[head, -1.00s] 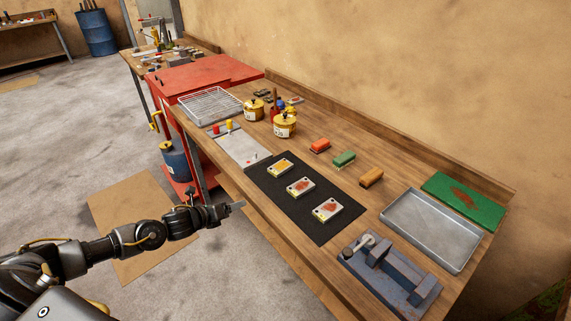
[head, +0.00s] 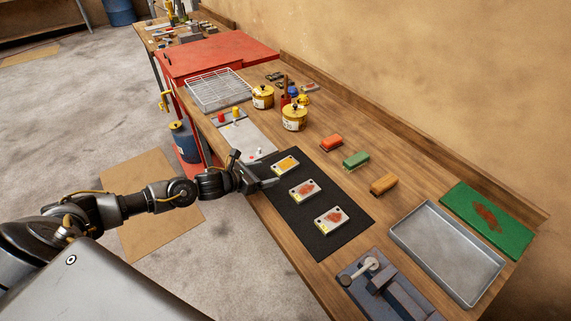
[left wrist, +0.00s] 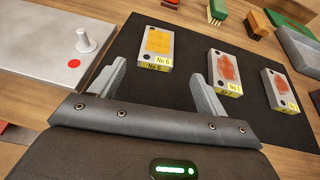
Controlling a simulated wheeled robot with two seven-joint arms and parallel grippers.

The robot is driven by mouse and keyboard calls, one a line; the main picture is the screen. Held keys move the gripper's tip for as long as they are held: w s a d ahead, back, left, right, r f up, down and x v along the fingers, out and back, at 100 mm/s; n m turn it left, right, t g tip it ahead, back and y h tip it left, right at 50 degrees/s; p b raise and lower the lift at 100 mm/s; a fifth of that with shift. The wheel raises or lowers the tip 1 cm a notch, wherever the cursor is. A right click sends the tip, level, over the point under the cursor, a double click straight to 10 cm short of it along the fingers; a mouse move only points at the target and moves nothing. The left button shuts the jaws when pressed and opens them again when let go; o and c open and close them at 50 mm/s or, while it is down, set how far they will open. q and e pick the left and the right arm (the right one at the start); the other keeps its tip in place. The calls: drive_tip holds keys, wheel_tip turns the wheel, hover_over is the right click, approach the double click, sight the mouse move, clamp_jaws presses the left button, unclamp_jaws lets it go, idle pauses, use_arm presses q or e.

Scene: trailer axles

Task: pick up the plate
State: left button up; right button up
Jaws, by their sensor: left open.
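Three small grey plates lie in a row on a black mat (head: 318,238). The far plate (head: 285,166) has a yellow-orange patch; the middle plate (head: 304,190) and near plate (head: 331,219) have reddish-brown patches. Each has a yellow label. In the left wrist view the yellow-patched plate (left wrist: 158,43), marked No 6, is ahead of the fingers, the middle plate (left wrist: 227,73) is just beyond the right finger, and the near plate (left wrist: 281,93) is further right. My left gripper (left wrist: 158,80) is open and empty, at the mat's left edge in the head view (head: 270,172). My right gripper is out of view.
A light metal board with pegs (head: 248,139) lies beside the mat. Red, green and orange brushes (head: 356,160) lie behind it. A metal tray (head: 447,252), a blue-grey fixture (head: 385,290) and a green mat (head: 487,216) are to the right. Yellow cans (head: 294,118) stand farther back.

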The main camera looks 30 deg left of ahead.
sight(283, 166)
use_arm(q)
drive_tip(key=shift+x, duration=0.8)
drive_tip(key=shift+w, duration=0.1)
drive_tip(key=shift+w+d+r+p, duration=0.15)
drive_tip(key=shift+w+p, duration=0.15)
drive_tip(key=shift+p, duration=0.25)
drive_tip(key=x, duration=0.1)
drive_tip(key=p+x, duration=0.1)
drive_tip(key=x, duration=0.1)
drive_tip(key=shift+w, duration=0.3)
drive_tip(key=shift+w+f+p, duration=0.35)
use_arm(e)
drive_tip(key=r, duration=0.1)
drive_tip(key=w+r, duration=0.1)
drive_tip(key=r, duration=0.1)
drive_tip(key=shift+w+a, duration=0.25)
drive_tip(key=shift+a, duration=0.1)
use_arm(q)
drive_tip(key=shift+c, duration=0.3)
use_arm(e)
drive_tip(key=shift+d, duration=0.1)
use_arm(q)
drive_tip(key=c, duration=1.4)
drive_tip(key=shift+r, duration=0.1)
use_arm(e)
drive_tip(key=shift+d+r, duration=0.1)
drive_tip(key=shift+d, duration=0.1)
